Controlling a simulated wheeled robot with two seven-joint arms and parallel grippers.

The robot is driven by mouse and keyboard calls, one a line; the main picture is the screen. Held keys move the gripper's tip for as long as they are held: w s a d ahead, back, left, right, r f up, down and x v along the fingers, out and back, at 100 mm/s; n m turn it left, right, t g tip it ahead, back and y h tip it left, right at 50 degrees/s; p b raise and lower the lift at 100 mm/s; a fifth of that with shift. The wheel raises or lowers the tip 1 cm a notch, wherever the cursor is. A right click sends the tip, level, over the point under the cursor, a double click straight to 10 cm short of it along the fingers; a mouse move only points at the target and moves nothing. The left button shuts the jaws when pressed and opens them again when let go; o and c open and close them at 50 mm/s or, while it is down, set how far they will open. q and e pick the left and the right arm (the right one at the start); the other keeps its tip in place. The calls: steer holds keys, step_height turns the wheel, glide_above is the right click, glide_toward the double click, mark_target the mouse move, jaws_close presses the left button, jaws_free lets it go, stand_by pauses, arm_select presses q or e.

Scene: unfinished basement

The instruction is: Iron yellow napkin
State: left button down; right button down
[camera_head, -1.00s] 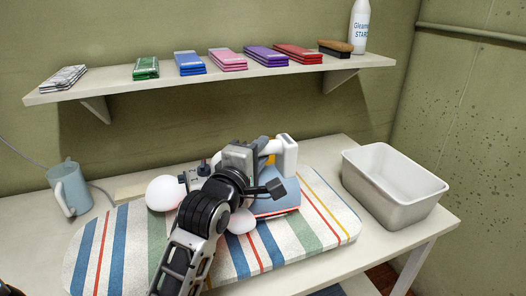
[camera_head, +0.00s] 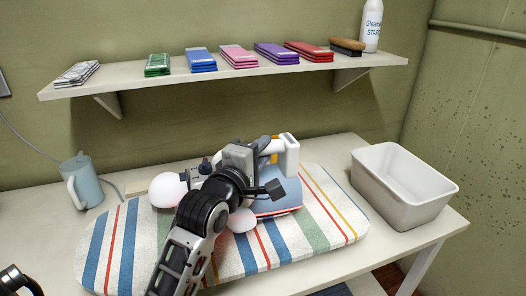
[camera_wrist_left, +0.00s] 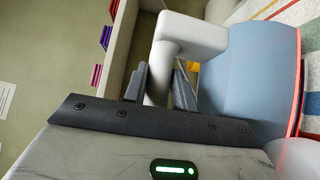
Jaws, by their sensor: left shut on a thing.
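The iron has a blue body (camera_head: 275,203) and a white handle (camera_head: 289,150). It sits over the striped ironing board (camera_head: 325,205). My left gripper (camera_head: 264,153) is shut on the handle; the wrist view shows one finger on each side of it (camera_wrist_left: 160,82). The iron's lower rim glows red in the wrist view (camera_wrist_left: 297,85). A small yellow patch (camera_head: 271,148) shows behind the gripper, and a yellow bit (camera_wrist_left: 193,70) shows past the handle. I cannot tell whether this is the napkin; no other yellow cloth shows.
White round shapes (camera_head: 168,190) show by my arm. A grey-blue mug (camera_head: 84,183) stands at left and a whitish bin (camera_head: 405,190) at right. The shelf (camera_head: 215,78) above holds several folded cloths, a brush (camera_head: 347,46) and a starch bottle (camera_head: 371,25).

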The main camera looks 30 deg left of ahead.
arm_select(q)
steer(key=shift+w, duration=0.1)
stand_by(0.5)
steer(key=shift+w+d+p, duration=0.35)
steer(key=shift+w+d, duration=0.1)
steer(key=shift+d, duration=0.05)
stand_by(0.3)
stand_by(0.6)
